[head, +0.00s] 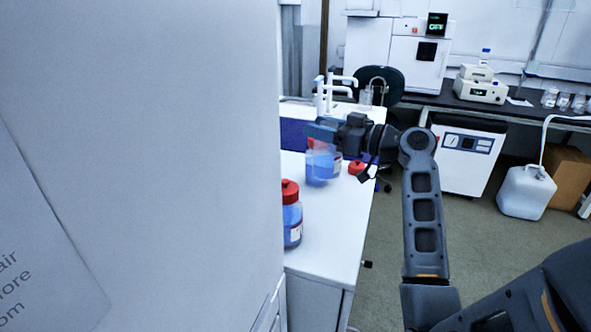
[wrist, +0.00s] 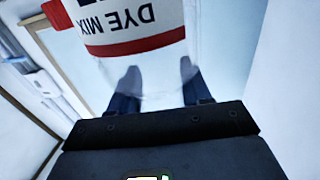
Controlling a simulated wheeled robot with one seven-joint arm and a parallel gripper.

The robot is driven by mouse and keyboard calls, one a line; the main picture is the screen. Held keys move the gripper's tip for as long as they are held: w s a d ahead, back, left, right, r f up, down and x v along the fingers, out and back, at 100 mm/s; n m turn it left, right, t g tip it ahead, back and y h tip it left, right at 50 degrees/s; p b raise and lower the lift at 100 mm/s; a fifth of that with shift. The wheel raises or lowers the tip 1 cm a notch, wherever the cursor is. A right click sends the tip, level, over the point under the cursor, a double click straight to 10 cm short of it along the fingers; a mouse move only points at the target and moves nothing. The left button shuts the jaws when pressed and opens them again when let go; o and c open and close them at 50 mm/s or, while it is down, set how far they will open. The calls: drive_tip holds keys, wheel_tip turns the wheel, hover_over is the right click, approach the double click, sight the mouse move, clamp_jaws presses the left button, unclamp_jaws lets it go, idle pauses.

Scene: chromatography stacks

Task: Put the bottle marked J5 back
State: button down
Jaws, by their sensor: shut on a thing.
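My gripper (head: 318,132) is over the white bench and shut on a clear bottle (head: 320,172) with blue liquid. In the wrist view the two fingertips (wrist: 160,88) are at the bottle's clear wall. Its label (wrist: 135,22) shows upside down, reads "DYE MIX" and has a red band. A dark mark is cut off at the top edge, so I cannot read J5. Another blue bottle (head: 291,214) with a red cap stands upright at the bench's near left. I cannot read its mark.
A red cap (head: 357,167) shows just right of the held bottle. A large pale panel (head: 140,130) fills the left and hides part of the bench (head: 330,240). White taps (head: 335,90) stand behind my gripper. The bench front is clear.

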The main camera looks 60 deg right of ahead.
drive_tip(key=w+a+f+p, duration=0.1)
drive_tip(key=w+a+f, duration=0.3)
drive_tip(key=f, duration=0.3)
drive_tip(key=shift+w+a+f+p, duration=0.15)
drive_tip(key=shift+a+f+p, duration=0.15)
drive_tip(key=shift+f, duration=0.2)
drive_tip(key=shift+c, duration=2.4)
unclamp_jaws()
drive_tip(key=s+b, duration=0.3)
drive_tip(key=s, duration=0.9)
drive_tip(key=shift+a, duration=0.35)
